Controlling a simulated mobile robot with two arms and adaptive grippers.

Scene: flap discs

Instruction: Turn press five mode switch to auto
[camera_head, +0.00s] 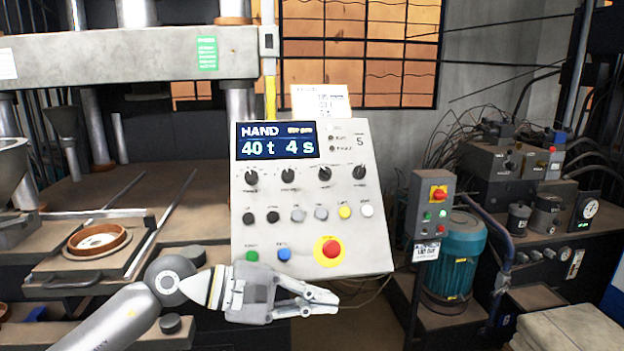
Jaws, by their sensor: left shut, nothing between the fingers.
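The grey control panel (378,240) stands in the middle, marked 5 at its upper right. Its display (275,140) reads "HAND" and "40 t 4 s". Below it is a row of several black rotary knobs (288,176); their labels are too small to read, so I cannot tell which is the mode switch. My left gripper (336,300) is shut and empty, in front of the panel's lower edge and below the knobs. It points right and hides part of that edge. My right gripper is not in view.
A red emergency stop (331,248) on yellow sits just above my left gripper. Coloured push buttons (345,212) line the panel. A small switch box (432,205) and a teal motor (458,255) stand right. Press bed with a round mould (97,241) lies left.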

